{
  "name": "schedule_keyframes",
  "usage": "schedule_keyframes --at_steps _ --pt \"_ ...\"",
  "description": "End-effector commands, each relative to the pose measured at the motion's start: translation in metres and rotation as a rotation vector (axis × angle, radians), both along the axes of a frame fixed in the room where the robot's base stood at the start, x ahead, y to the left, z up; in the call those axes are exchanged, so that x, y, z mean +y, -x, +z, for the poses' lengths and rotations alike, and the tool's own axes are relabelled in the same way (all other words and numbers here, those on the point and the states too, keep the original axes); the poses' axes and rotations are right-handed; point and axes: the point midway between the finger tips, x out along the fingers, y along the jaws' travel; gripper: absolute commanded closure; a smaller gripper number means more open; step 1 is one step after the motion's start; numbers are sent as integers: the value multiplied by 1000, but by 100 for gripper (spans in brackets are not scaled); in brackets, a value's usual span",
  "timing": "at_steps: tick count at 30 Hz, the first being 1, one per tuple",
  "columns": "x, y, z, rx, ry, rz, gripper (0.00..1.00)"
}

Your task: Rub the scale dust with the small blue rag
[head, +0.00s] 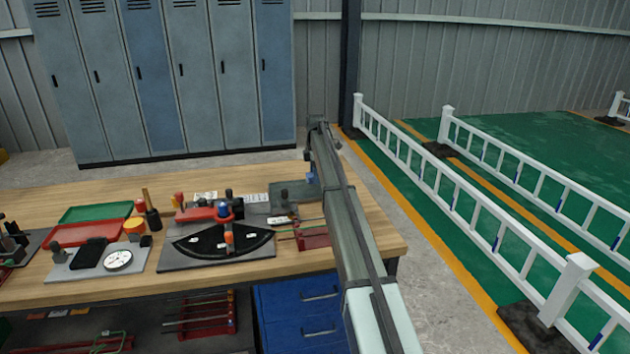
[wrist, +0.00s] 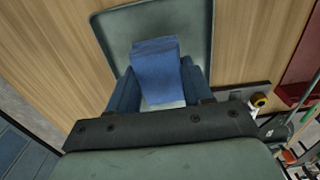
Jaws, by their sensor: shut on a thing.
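The small blue rag (wrist: 155,62) shows in the wrist view as a folded blue cloth between the two fingers of my gripper (wrist: 158,86). My gripper is shut on it. Behind the rag is a grey-green plate or tray (wrist: 112,28) on the wooden bench; I cannot tell whether the rag touches it. In the head view my arm hides most of the gripper and the rag. I cannot make out the scale dust in either view.
The wooden bench (head: 345,262) carries a black fan-shaped gauge (head: 195,244), a red tray (head: 85,238), a green tray (head: 95,213) and a round dial (head: 118,260) left of my arm. Lockers (head: 190,80) stand behind. White railings (head: 420,175) run at the right.

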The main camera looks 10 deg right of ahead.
Motion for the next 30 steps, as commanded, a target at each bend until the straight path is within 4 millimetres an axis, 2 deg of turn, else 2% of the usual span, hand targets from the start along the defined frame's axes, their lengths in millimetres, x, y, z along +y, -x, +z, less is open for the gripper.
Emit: schedule_keyframes --at_steps 6,11,30 --pt "0 0 21 -1 0 0 74" --pt "0 0 31 0 0 0 74" --pt "2 0 34 -1 0 2 74"
